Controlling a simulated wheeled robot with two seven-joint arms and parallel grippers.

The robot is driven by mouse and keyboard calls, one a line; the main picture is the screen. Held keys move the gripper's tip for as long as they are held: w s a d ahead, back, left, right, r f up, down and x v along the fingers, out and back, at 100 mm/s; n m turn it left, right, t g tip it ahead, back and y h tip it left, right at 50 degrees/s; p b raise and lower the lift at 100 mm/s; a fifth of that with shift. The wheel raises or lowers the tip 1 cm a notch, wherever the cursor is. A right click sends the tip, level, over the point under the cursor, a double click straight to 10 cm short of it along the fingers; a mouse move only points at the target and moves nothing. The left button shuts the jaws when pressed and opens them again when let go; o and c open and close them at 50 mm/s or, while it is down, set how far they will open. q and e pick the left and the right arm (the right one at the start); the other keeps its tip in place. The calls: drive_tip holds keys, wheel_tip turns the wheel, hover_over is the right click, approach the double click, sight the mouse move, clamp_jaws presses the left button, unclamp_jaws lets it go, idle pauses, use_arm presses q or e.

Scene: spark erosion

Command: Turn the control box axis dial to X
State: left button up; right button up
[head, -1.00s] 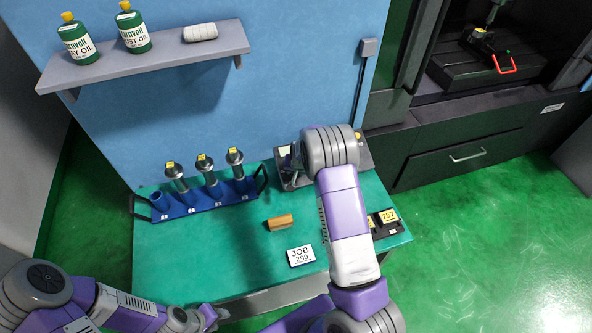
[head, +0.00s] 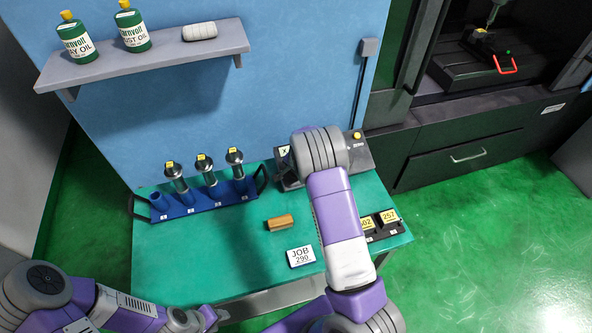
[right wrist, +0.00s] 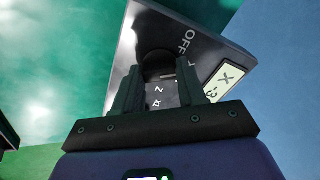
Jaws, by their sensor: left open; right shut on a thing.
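The control box (head: 361,158) stands at the back right of the green table, partly hidden behind my right arm. A yellow button shows on its right end. In the right wrist view the grey control box face (right wrist: 136,38) carries "OFF" lettering and a display (right wrist: 222,82) reading "X" and "-3". My right gripper (right wrist: 157,82) is shut on the dark round axis dial (right wrist: 158,62). A "Z" mark shows between the fingers; the dial's pointer is not clear. In the head view the right fingers are hidden. My left gripper (head: 211,316) is open and empty near the table's front left.
A blue rack (head: 205,203) with several metal cylinders stands at the table's back left. Numbered dark blocks (head: 383,226) sit at the right. A shelf (head: 150,60) with bottles hangs above.

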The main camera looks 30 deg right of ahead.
drive_tip(key=shift+m, duration=1)
drive_tip(key=o, duration=1.1)
drive_tip(key=shift+c, duration=0.2)
drive_tip(key=d+v, duration=0.1)
drive_tip(key=v, duration=0.6)
drive_tip(key=shift+a+r+p, duration=0.3)
drive_tip(key=shift+a+p, duration=0.1)
drive_tip(key=shift+a, duration=0.15)
drive_tip(key=shift+s, duration=0.15)
